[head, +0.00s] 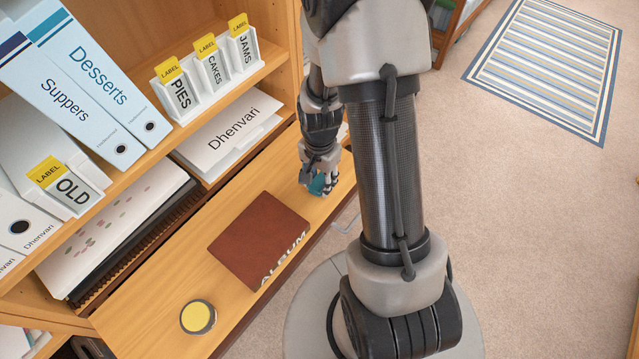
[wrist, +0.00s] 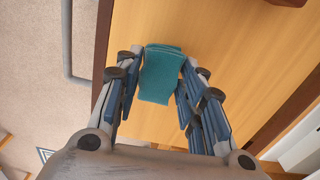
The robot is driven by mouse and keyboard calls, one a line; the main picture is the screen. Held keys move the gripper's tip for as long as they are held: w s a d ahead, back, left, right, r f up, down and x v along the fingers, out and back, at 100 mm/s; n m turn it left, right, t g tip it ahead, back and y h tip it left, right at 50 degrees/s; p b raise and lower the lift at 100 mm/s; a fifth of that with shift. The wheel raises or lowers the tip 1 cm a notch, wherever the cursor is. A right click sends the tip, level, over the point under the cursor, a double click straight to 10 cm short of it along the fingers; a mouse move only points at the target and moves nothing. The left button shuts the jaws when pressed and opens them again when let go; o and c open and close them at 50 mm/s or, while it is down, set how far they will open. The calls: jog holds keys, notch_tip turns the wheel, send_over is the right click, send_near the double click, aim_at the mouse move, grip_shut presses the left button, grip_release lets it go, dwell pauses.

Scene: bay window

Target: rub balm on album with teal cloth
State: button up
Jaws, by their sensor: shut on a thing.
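The brown album (head: 257,240) lies flat on the wooden shelf board, with "ALBUM" in pale letters along its front edge. A round tin of yellow balm (head: 198,317) stands on the board to the album's lower left, apart from it. My gripper (head: 318,188) is over the board beyond the album, to its upper right. It is shut on the teal cloth (wrist: 161,73), which sits between the fingers in the wrist view. In the head view only a small part of the cloth (head: 317,183) shows. A corner of the album (wrist: 288,2) shows at the wrist view's top edge.
Binders (head: 85,85), label holders (head: 178,92) and papers (head: 228,130) fill the shelves at left and behind. The board (head: 165,285) is clear between balm and album. Its front edge drops to the carpet; a striped rug (head: 545,65) lies at upper right.

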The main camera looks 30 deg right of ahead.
aim_at(317, 180)
jog(key=shift+r+p, duration=1.75)
jog(key=shift+r, duration=0.8)
jog(key=shift+f, duration=0.1)
jog(key=shift+w+a+n, duration=0.25)
jog(key=shift+a+n, duration=0.05)
jog(key=w+a+r+n+b, duration=0.2)
jog(key=w+a+r+n, duration=0.3)
jog(key=a+n, duration=0.5)
jog(key=n, duration=0.2)
jog(key=shift+w+r+n+b, duration=0.2)
jog(key=shift+n+b, duration=0.1)
jog(key=shift+b, duration=0.05)
jog(key=shift+a, duration=0.15)
